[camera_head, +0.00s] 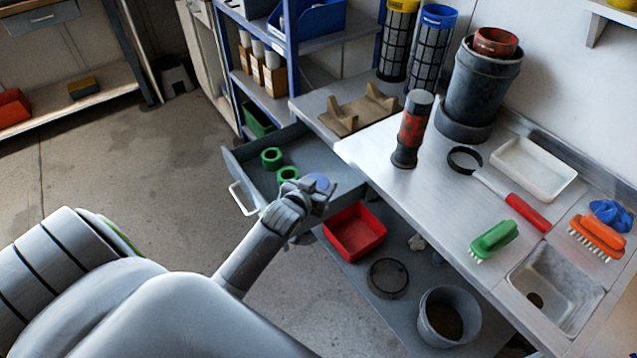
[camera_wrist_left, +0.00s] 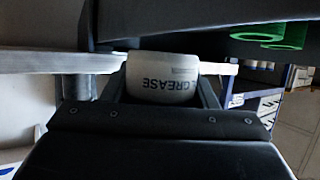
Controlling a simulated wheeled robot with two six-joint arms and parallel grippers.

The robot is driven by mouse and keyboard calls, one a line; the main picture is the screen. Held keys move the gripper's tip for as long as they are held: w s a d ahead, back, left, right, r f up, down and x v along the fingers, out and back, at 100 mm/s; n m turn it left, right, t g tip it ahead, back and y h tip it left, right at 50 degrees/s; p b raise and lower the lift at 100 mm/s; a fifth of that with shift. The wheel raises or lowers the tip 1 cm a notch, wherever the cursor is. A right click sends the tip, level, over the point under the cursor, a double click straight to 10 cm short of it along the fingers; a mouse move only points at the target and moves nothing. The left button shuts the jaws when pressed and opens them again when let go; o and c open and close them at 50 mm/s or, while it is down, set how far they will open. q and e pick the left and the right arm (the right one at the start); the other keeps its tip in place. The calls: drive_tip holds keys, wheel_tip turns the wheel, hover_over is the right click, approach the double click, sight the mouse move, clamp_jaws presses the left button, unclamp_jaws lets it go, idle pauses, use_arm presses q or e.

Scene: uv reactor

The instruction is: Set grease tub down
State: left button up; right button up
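The grease tub (camera_wrist_left: 163,82) is white with the word GREASE on its side. It sits between the two fingers of my left gripper (camera_wrist_left: 162,92) in the left wrist view, with the lettering upside down there. In the head view a small bluish top of the tub (camera_head: 319,183) shows at my left gripper (camera_head: 318,191). The gripper is shut on the tub, at the right part of the open grey drawer (camera_head: 238,165). I cannot tell whether the tub touches the drawer floor. My right gripper is not in view.
Two green rings (camera_head: 271,157) lie in the drawer. A red bin (camera_head: 355,231), a dark round lid (camera_head: 388,278) and a grey bucket (camera_head: 447,315) are on the lower shelf. The worktop (camera_head: 381,154) holds a red-black flashlight-like tool (camera_head: 411,131) and brushes (camera_head: 494,238).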

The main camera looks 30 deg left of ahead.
use_arm(q)
drive_tip(key=o, duration=0.5)
drive_tip(key=shift+c, duration=0.2)
drive_tip(key=shift+r, duration=0.25)
drive_tip(key=v, duration=1.2)
drive_tip(key=shift+r+p, duration=0.35)
drive_tip(key=shift+r, duration=0.05)
